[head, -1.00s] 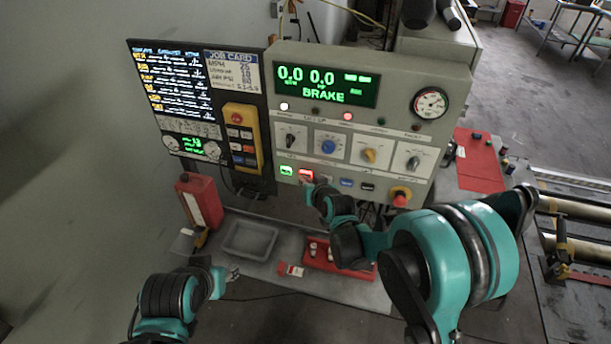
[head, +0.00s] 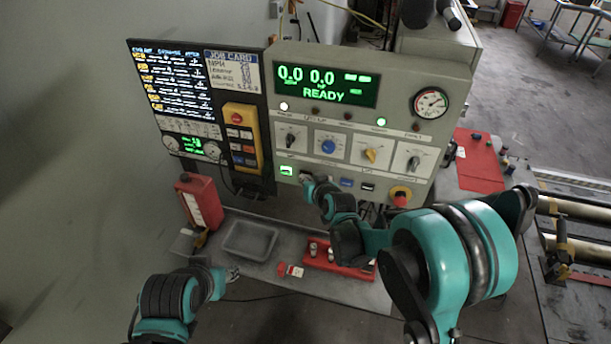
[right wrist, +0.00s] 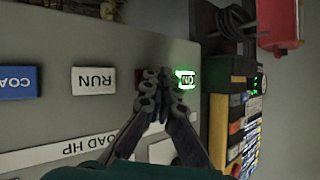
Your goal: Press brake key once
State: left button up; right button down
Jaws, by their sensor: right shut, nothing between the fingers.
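The control panel (head: 375,85) faces me with a row of keys along its lower part. The brake key is mostly hidden behind my right gripper (head: 306,181), between the lit green ON key (head: 286,170) and the RUN key. In the right wrist view, dark red of the brake key (right wrist: 140,76) shows beside the shut, empty right fingertips (right wrist: 160,74). I cannot tell whether the tips touch it. The display (head: 325,86) reads READY. My left gripper (head: 232,273) hangs low over the bench, its fingers too small to read.
In the right wrist view, the RUN key (right wrist: 93,81) and blue COAST key (right wrist: 18,82) lie left of the tips. A red emergency button (head: 400,199) sits at the panel's lower right. Below are a grey tray (head: 250,240) and a red tray (head: 352,270).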

jog(key=shift+s+a, duration=0.25)
jog(key=shift+s, duration=0.5)
jog(key=shift+s+a+b, duration=0.1)
jog(key=shift+s+a, duration=0.15)
jog(key=shift+s, duration=0.55)
jog(key=shift+s+a+b, duration=0.15)
jog(key=shift+s+a, duration=0.1)
jog(key=shift+s, duration=0.55)
jog(key=shift+s+a+b, duration=0.1)
jog(key=shift+s+a, duration=0.15)
jog(key=shift+s, duration=0.55)
jog(key=s+d+g+h+b, duration=0.2)
jog(key=s+d, duration=0.7)
jog(key=s, duration=0.4)
jog(key=s+d+m+g+h+b, duration=0.1)
jog(key=s+d+g+h+b, duration=0.1)
jog(key=s+d, duration=0.7)
jog(key=s, duration=0.4)
jog(key=shift+f+g+b, duration=0.3)
jog(key=shift+b, duration=0.05)
